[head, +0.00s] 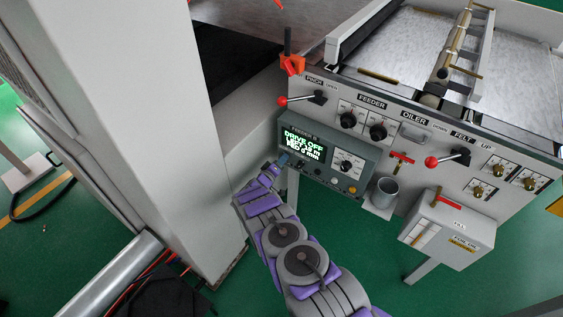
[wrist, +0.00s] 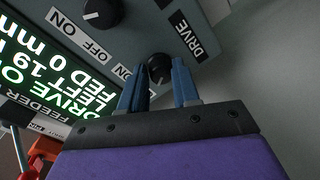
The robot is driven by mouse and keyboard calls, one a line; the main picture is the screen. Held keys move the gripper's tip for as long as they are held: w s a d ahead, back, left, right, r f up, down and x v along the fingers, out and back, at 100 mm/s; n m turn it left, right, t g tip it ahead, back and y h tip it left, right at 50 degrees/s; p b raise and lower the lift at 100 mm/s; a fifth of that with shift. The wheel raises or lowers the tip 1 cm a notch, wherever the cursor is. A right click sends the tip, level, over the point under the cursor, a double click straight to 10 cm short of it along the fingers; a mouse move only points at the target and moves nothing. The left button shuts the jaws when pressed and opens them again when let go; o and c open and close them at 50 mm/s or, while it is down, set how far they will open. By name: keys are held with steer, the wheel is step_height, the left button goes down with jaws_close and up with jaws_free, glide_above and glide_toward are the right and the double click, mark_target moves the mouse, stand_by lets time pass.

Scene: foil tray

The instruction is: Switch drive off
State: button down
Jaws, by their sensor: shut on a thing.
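The drive knob (wrist: 158,67), a small black dial with a white pointer mark, sits on the grey control panel beside a DRIVE label (wrist: 190,38). My gripper (wrist: 161,74) has its two blue fingers on either side of the knob and is shut on it. The fingers hide part of the knob's sides. The green-lit display (wrist: 45,65) reads DRIVE OFF, with LEFT and FED lines below; it also shows in the head view (head: 303,146). In the head view my gripper (head: 284,159) is at the panel's left end and hides the knob.
Another black knob (wrist: 101,12) with ON and OFF labels is close by in the wrist view. The head view shows the feeder machine's front (head: 410,115) with red-tipped levers, a grey cup (head: 385,193) and a grey box (head: 450,225). A large pale column stands left of my arm.

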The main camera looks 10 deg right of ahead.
steer(key=c, duration=1.9)
jaws_free()
steer(key=shift+a+n, duration=0.25)
steer(key=shift+n, duration=0.05)
steer(key=shift+w, duration=0.1)
jaws_close()
steer(key=o, duration=0.9)
jaws_free()
steer(key=shift+f, duration=0.15)
steer(key=shift+o, duration=0.9)
steer(key=shift+d, duration=0.1)
steer(key=p+v, duration=0.4)
steer(key=v, duration=1.3)
steer(key=shift+a, duration=0.3)
